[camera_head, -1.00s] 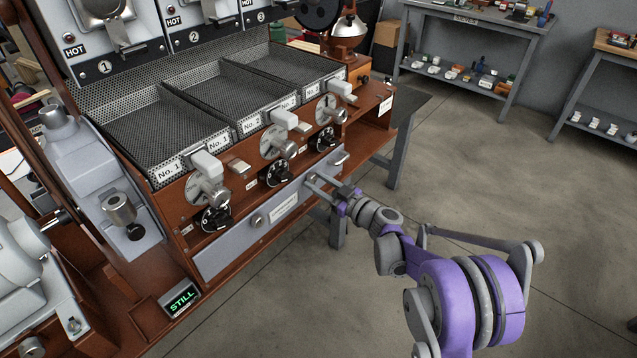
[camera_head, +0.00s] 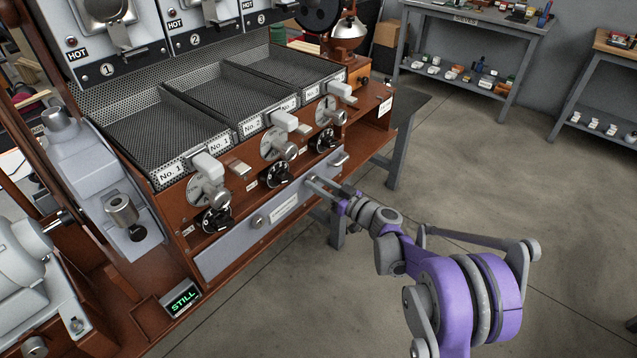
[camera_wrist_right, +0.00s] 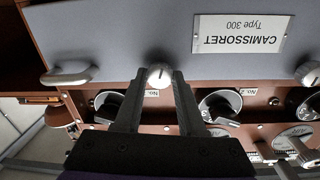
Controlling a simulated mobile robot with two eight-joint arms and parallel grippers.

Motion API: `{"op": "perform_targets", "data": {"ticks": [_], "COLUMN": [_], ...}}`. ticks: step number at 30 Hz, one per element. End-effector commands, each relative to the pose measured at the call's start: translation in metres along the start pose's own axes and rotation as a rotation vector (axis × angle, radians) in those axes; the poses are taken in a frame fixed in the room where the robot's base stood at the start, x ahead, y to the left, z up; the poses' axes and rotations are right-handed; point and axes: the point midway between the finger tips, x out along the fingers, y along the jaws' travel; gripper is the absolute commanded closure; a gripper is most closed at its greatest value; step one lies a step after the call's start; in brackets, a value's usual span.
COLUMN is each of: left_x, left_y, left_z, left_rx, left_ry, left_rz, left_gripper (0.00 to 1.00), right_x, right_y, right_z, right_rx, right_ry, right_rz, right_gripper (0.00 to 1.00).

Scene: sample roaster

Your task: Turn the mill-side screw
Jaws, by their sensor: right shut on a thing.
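My right gripper (camera_head: 311,182) reaches the panel's right end, on the side of the copper-topped mill (camera_head: 347,28). In the right wrist view, which is upside down, my right gripper (camera_wrist_right: 159,80) has its fingertips on both sides of the mill-side screw (camera_wrist_right: 159,73), shut on it. A short dark line shows on the screw's face. In the head view this screw is hidden by the fingers. The other screw (camera_head: 257,221) is free. My left gripper is not in view.
A bar handle (camera_head: 341,161) sticks out just right of the gripper. Black dials (camera_head: 277,174) and levers (camera_head: 289,151) sit above the panel. The "STILL" display (camera_head: 181,298) is at lower left. The floor in front is open.

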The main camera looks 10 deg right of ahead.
Motion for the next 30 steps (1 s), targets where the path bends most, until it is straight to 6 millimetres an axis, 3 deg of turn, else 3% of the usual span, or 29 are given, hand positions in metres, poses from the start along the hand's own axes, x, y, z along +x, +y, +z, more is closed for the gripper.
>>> {"op": "perform_targets", "data": {"ticks": [30], "left_x": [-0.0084], "left_y": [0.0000], "left_z": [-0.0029], "left_rx": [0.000], "left_ry": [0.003], "left_rz": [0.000], "left_gripper": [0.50], "right_x": [-0.0003], "right_y": [0.0012], "right_z": [-0.0006], "right_rx": [0.962], "right_ry": [-0.044], "right_rz": [-0.006], "right_gripper": [1.00]}}
